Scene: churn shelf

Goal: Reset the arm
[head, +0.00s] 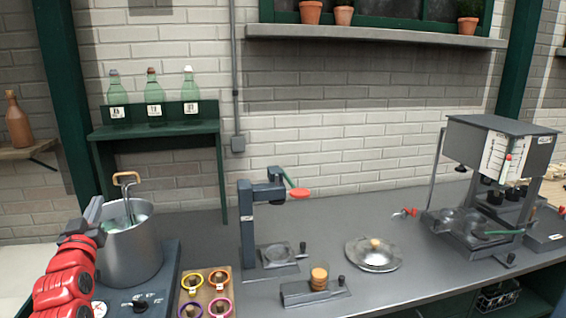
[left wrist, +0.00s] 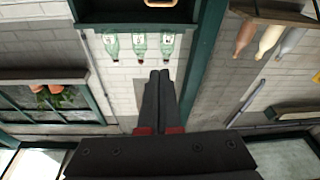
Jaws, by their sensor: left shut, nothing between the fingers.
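My left gripper (head: 94,208) is at the end of the red arm at the lower left, beside the grey metal pot (head: 135,255). Its tip overlaps the left side of the pot's rim in the head view; I cannot tell whether they touch. In the left wrist view the two dark fingers (left wrist: 160,76) are together with nothing between them. That view is upside down and shows the green bottles (left wrist: 139,45) beyond the fingertips. My right gripper is not in view.
The pot, with a wooden-handled tool (head: 127,178), stands on a hot plate (head: 150,300). A green shelf (head: 150,131) rises behind it. Coloured rings sit on a wooden board (head: 207,290). A press stand (head: 248,225), metal lid (head: 373,262) and grey machine (head: 495,150) occupy the counter (head: 330,225).

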